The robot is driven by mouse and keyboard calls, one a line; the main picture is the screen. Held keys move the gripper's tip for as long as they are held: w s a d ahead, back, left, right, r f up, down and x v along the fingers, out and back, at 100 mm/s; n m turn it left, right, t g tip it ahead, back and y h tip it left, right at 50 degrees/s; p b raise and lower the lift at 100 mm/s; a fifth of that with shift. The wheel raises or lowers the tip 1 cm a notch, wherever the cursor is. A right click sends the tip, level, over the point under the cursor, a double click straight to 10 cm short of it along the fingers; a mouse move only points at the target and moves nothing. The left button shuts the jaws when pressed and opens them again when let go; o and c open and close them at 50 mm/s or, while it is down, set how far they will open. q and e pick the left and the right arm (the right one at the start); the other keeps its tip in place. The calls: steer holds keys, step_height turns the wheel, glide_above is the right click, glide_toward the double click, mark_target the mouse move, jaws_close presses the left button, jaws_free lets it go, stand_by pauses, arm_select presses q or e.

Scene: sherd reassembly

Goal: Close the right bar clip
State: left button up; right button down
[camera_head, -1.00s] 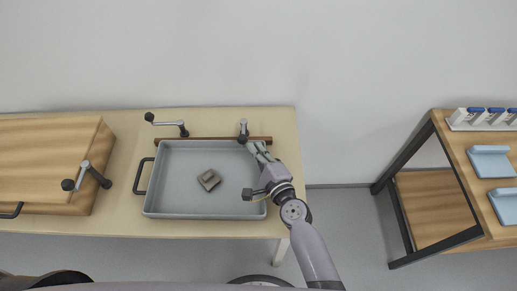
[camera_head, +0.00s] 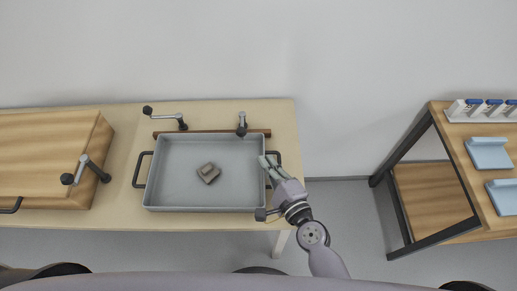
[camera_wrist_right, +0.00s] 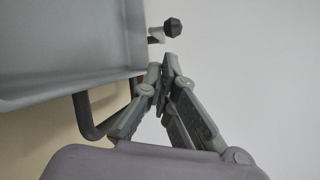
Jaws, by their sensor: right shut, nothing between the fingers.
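The right bar clip (camera_head: 242,118) stands at the right part of the brown bar (camera_head: 212,132) behind the grey tray (camera_head: 200,207). Its dark knob shows above the bar, on the tray side. It also shows in the right wrist view (camera_wrist_right: 172,27), beyond my fingertips. I cannot tell whether it is fully closed. My right gripper (camera_head: 266,160) is shut and empty, at the tray's right rim near the handle, in front of the clip and apart from it. In the wrist view its fingertips (camera_wrist_right: 164,66) meet. My left gripper is not in view.
A brown sherd (camera_head: 208,173) lies in the tray. The left bar clip (camera_head: 168,117) points left. A wooden block (camera_head: 50,150) with another clip (camera_head: 86,170) is at the left. A shelf table (camera_head: 455,150) with blue pieces stands at the right, across a gap.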

steer(key=shift+v, duration=1.95)
